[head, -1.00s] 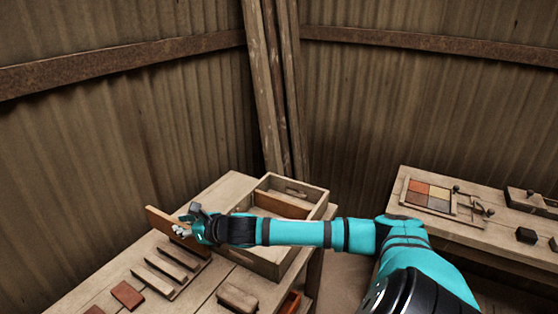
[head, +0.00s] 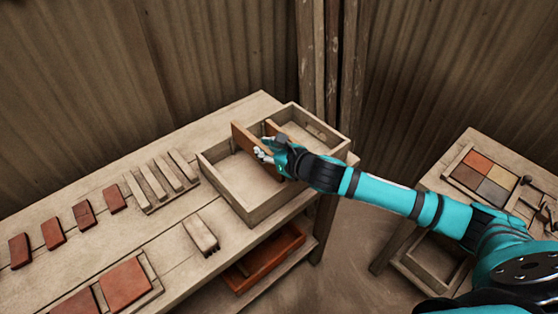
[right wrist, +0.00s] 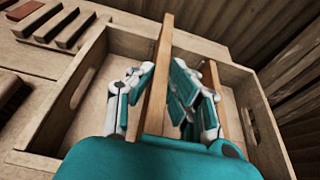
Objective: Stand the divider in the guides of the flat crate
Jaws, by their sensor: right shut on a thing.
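The divider (head: 246,141) is a thin brown wooden board, held upright on edge. My right gripper (head: 270,153) is shut on it, with fingers on both sides of the board (right wrist: 158,80) in the right wrist view. The flat crate (head: 222,192) is a pale open wooden box with handle slots, on the bench. The held board is over the crate's inside; I cannot tell whether its lower edge touches the floor or guides. Another board (head: 272,127) stands across the crate beyond it, partly hidden by my gripper. The guides are not clearly visible. My left gripper is out of view.
A slatted rack (head: 153,208) stands left of the crate, with several red tiles (head: 85,214) farther left. A brush-like block (head: 201,234) lies in front. An orange-brown tray (head: 266,258) is below. A second table (head: 440,185) with coloured tiles stands right.

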